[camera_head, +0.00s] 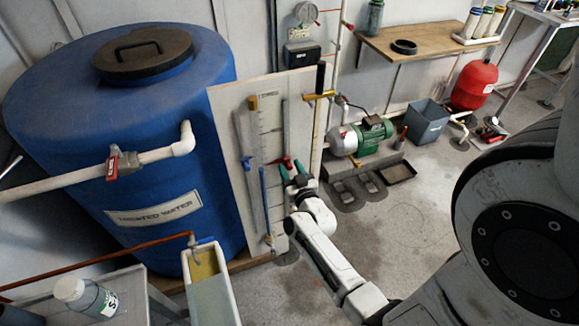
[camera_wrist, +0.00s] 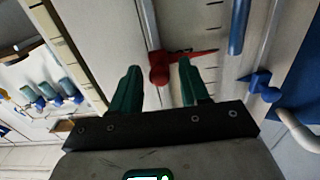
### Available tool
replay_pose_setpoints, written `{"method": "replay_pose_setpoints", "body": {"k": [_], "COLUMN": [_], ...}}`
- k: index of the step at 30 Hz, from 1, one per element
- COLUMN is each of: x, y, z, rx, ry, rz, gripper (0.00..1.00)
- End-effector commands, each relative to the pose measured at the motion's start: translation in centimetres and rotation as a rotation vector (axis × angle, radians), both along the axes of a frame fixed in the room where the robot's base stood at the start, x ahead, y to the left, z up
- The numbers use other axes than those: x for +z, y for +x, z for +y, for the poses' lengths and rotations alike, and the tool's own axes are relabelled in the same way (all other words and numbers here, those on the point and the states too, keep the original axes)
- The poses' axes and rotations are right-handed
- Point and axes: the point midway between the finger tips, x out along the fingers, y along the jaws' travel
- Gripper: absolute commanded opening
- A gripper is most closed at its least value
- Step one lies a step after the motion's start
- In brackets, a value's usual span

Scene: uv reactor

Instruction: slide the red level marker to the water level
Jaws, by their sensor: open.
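The red level marker (camera_head: 281,162) sits on a thin upright rod on the pale gauge board (camera_head: 228,115). In the wrist view the marker (camera_wrist: 160,70) has a red body and a pointer extending right over scale marks. My gripper (camera_head: 292,171) is open at the marker. In the wrist view its green fingers (camera_wrist: 160,68) stand on either side of the red body, with gaps visible; whether they touch it in depth is unclear. A blue column, seemingly the water in the gauge tube (camera_head: 264,190), rises at the board's lower middle; its top is slightly below the marker.
A blue pointer (camera_wrist: 260,82) sits on another rod beside the gauge. The large blue tank (camera_head: 95,110) stands behind the board. A yellow-capped scale strip (camera_head: 317,125) and the green pump (camera_head: 362,136) are right of it. A trough (camera_head: 210,285) stands at front left.

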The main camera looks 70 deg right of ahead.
Motion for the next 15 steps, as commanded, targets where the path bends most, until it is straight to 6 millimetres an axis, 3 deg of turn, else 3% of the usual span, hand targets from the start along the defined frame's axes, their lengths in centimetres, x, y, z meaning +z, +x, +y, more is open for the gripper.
{"method": "replay_pose_setpoints", "body": {"k": [9, 15], "x": [-0.1, -0.1], "y": [-4.0, -5.7], "z": [4.6, 6.7], "rx": [-0.001, -0.001], "ry": [0.002, 0.001], "rz": [0.003, 0.001], "gripper": [0.45, 0.45]}}
